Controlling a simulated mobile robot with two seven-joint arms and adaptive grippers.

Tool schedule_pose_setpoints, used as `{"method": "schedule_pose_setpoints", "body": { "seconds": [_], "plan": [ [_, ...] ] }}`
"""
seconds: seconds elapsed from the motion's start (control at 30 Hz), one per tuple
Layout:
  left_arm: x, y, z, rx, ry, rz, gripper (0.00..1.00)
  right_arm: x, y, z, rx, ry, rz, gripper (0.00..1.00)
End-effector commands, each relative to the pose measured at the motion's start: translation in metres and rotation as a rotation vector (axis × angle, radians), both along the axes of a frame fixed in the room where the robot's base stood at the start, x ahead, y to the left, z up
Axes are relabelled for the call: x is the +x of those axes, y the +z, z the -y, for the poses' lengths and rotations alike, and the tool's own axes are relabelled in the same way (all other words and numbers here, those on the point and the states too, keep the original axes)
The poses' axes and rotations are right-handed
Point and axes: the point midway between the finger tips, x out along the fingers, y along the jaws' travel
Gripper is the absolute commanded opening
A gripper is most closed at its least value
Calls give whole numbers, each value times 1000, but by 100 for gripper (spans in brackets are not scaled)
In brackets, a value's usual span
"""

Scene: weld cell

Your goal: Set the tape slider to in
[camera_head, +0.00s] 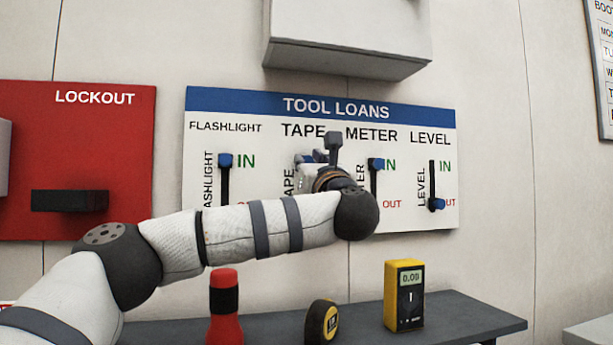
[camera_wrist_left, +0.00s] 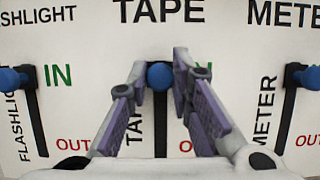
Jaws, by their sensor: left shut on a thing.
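The tool loans board (camera_head: 320,104) hangs on the wall with four labelled sliders. The tape slider's blue knob (camera_wrist_left: 160,75) is at the top of its dark vertical slot (camera_wrist_left: 160,125), level with the partly hidden green IN. My left gripper (camera_head: 312,160) is at the tape column. In the wrist view its two fingers stand either side of the knob, shut on it. In the head view my arm and gripper hide most of the tape slot. My right gripper is not in view.
The flashlight knob (camera_head: 225,160) and meter knob (camera_head: 376,163) are up at IN; the level knob (camera_head: 436,204) is down at OUT. A grey box (camera_head: 345,40) juts out above. A shelf (camera_head: 455,325) below holds a red flashlight (camera_head: 224,315), tape measure (camera_head: 322,322) and yellow meter (camera_head: 404,295).

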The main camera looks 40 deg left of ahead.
Motion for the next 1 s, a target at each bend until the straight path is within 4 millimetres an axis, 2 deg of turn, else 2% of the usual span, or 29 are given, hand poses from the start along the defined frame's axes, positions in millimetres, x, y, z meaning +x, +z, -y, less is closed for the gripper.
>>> {"method": "schedule_pose_setpoints", "body": {
  "seconds": [0.03, 0.3, 0.33, 0.4, 0.73, 0.87, 1.0],
  "plan": [
    [-1, 7, 0, 3, -2, 10, 0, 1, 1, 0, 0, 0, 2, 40],
    [-2, 8, 0, 5, -3, 14, 0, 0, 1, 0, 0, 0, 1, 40],
    [-2, 9, 0, 5, -3, 14, 27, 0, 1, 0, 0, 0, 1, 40],
    [-2, 8, 0, 4, -3, 13, 40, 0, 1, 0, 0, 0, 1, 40],
    [-3, 3, 4, 4, -3, 7, 40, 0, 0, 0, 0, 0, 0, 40],
    [-18, -7, 22, 5, -7, 6, 40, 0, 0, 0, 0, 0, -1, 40],
    [-42, -22, 51, 6, -7, 7, 40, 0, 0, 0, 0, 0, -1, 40]
  ]
}}
